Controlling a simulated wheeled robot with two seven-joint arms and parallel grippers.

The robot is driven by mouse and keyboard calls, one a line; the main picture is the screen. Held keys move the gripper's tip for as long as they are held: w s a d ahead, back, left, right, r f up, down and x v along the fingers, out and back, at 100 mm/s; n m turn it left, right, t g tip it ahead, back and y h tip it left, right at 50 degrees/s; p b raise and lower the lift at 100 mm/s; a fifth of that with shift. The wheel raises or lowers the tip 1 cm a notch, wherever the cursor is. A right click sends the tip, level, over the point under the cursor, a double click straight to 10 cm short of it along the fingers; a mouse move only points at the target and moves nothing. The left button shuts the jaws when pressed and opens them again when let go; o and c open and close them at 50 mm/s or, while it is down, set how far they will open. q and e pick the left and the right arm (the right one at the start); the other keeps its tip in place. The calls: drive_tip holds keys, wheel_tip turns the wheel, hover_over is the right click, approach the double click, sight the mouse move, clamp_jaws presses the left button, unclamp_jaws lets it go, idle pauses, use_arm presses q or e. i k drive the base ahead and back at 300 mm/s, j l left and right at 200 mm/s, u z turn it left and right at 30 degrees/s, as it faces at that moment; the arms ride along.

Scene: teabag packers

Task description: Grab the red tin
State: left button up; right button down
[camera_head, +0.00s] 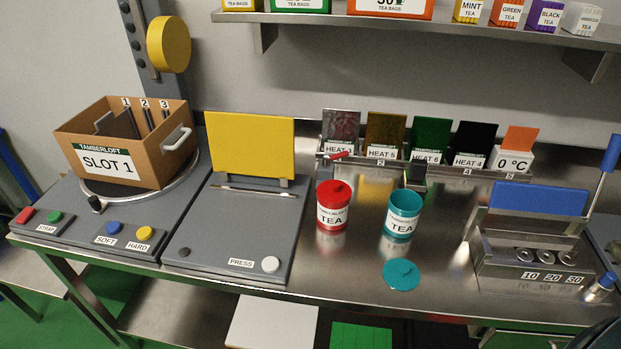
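The red tin (332,216) stands upright on the steel bench (350,268), near the middle of the camera_head view. It has a white TEA label, and its red lid with a knob is on top. A teal tin (401,222) with a similar label stands apart from it to the right, its top open. A teal lid (401,274) lies flat on the bench in front of the teal tin. Neither of my grippers is in view, and nothing touches the red tin.
The press station (230,235) with its raised yellow plate is left of the red tin. Behind the tins stand heat-labelled packs (430,140) and a small dark-topped object (416,178). A blue-lidded slotted device (530,260) is at right. Bench in front of the red tin is clear.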

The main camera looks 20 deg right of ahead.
sight(329, 219)
drive_tip(key=k+l+z, duration=0.1)
drive_tip(key=l+z, duration=0.3)
drive_tip(key=l, duration=0.3)
drive_tip(key=l+z, duration=0.4)
drive_tip(key=l, duration=0.35)
